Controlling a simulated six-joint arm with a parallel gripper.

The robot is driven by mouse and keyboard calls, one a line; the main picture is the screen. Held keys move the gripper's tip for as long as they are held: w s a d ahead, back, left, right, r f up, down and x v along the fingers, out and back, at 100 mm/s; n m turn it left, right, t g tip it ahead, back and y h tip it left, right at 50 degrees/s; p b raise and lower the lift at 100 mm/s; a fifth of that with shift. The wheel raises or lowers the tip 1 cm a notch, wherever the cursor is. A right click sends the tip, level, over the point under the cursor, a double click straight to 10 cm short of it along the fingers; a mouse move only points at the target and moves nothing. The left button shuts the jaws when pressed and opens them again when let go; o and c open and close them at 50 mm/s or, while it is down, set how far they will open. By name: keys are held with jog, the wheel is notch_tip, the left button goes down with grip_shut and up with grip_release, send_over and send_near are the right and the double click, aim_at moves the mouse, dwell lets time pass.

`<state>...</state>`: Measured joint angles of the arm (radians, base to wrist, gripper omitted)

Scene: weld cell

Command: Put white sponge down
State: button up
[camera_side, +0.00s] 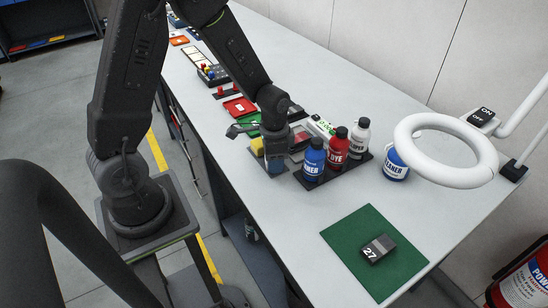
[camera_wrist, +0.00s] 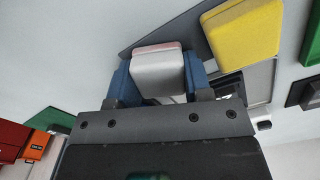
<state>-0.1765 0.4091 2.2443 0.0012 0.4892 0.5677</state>
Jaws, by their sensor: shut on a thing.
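The white sponge (camera_wrist: 158,72), a pale block with a pinkish far edge, sits between the two blue fingers of my gripper (camera_wrist: 160,78) in the wrist view. The fingers are shut on its sides. In the side view my gripper (camera_side: 274,166) is low over the bench, left of the blue bottle. The sponge cannot be made out there, and whether it touches a surface is unclear. A yellow block (camera_wrist: 243,32) lies close to the right of the sponge in the wrist view; a yellow piece (camera_side: 257,146) also shows beside my gripper in the side view.
Blue (camera_side: 314,160), red (camera_side: 339,149) and grey (camera_side: 359,136) bottles stand in a dark tray right of my gripper. Another blue-labelled bottle (camera_side: 396,163) and a white ring lamp (camera_side: 445,150) are farther right. A green mat (camera_side: 350,236) holds a dark block marked 27.

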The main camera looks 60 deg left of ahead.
jog(key=shift+f, duration=0.1)
jog(key=o, duration=0.7)
notch_tip(320, 180, up, 11)
jog(key=s+d+r+n+t, duration=0.1)
jog(key=s+d+r+t, duration=0.1)
jog(key=s+r, duration=0.2)
jog(key=s+d+r+n+t, duration=0.1)
jog(key=s+d+r+n, duration=0.1)
jog(key=s+r, duration=0.2)
jog(key=s+d+r+n+t, duration=0.1)
jog(key=s+d+r+t, duration=0.1)
jog(key=s+r, duration=0.2)
jog(key=shift+s+r+n+t, duration=0.15)
jog(key=shift+s+n+t, duration=0.15)
jog(key=shift+s, duration=0.1)
